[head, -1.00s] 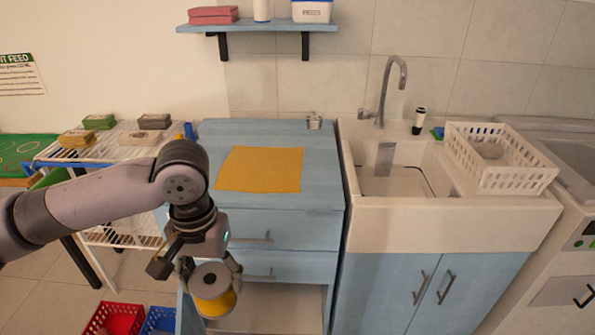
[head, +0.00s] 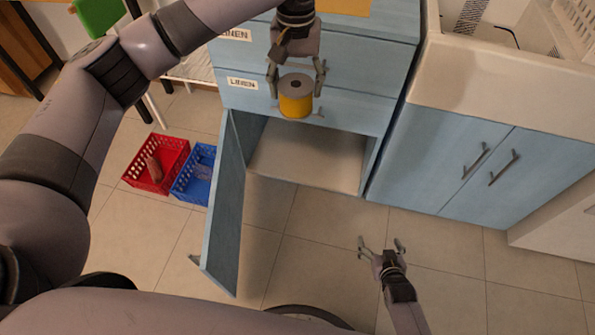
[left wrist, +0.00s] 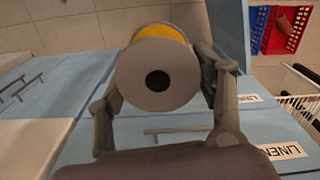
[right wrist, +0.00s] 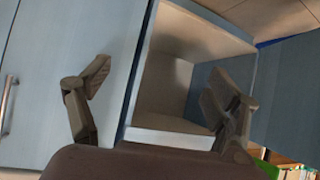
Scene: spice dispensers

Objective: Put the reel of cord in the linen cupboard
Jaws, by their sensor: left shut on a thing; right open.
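The reel of cord (head: 296,104), yellow with grey end discs, is held upright in my left gripper (head: 297,90), which is shut on it. In the head view it shows in front of the drawers, above the open compartment. The left wrist view shows its grey end (left wrist: 158,78) between the fingers. The linen cupboard (head: 310,158) is a blue unit with drawers labelled LINEN and an open, empty lower compartment. Its door (head: 228,205) stands open to the left. My right gripper (head: 381,247) is open and empty, low in front of the cupboard; the right wrist view shows the compartment (right wrist: 170,85) between its fingers.
A red basket (head: 157,165) holding a brownish item and a blue basket (head: 193,175) stand on the floor left of the open door. A closed blue sink cabinet (head: 470,165) is on the right. The tiled floor in front is mostly clear.

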